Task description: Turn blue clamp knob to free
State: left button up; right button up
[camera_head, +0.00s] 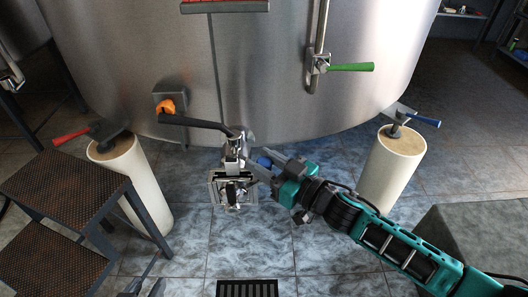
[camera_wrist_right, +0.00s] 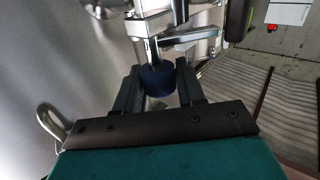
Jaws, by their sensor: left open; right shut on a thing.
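The blue clamp knob (camera_head: 264,161) sits at the metal outlet fitting (camera_head: 236,150) low on the front of the steel tank. In the right wrist view the dark blue knob (camera_wrist_right: 157,79) lies between the two black fingers of my right gripper (camera_wrist_right: 160,85). My right gripper (camera_head: 266,167) reaches in from the lower right and is shut on the knob. The metal clamp (camera_wrist_right: 185,38) shows just beyond the knob.
A black-handled lever (camera_head: 195,122) points left above the fitting. A green-handled valve (camera_head: 350,67) is on the tank. White cylinders stand left (camera_head: 135,180) and right (camera_head: 390,165), bearing red- and blue-handled tools. Dark steps (camera_head: 65,190) are at left. A floor drain (camera_head: 247,289) lies in front.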

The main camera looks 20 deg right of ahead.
jog(key=n+g+y, duration=0.1)
jog(key=n+g+y+p, duration=0.1)
jog(key=n+y, duration=0.1)
jog(key=shift+w+d+r+g, duration=0.2)
jog(key=shift+r+g, duration=0.05)
jog(key=shift+g, duration=0.15)
jog(key=shift+f+n+g+y, duration=0.15)
jog(key=shift+n+g+y, duration=0.65)
jog(key=shift+g+y, duration=0.15)
jog(key=n+g+y, duration=0.2)
jog(key=g, duration=0.1)
jog(key=shift+a+f+n+g+b, duration=0.1)
jog(key=shift+f+n+g+b, duration=0.05)
jog(key=shift+n+g+b, duration=0.2)
jog(key=n+g+y+b, duration=0.1)
jog(key=g, duration=0.1)
jog(key=shift+n+g, duration=0.3)
jog(key=shift+n, duration=0.05)
pick_arm(q)
jog(key=shift+d+f+b, duration=0.2)
jog(key=shift+f+b, duration=0.15)
jog(key=shift+b, duration=0.15)
pick_arm(e)
jog(key=shift+s+a+n+g, duration=0.1)
jog(key=shift+n+g, duration=0.4)
jog(key=shift+g, duration=0.6)
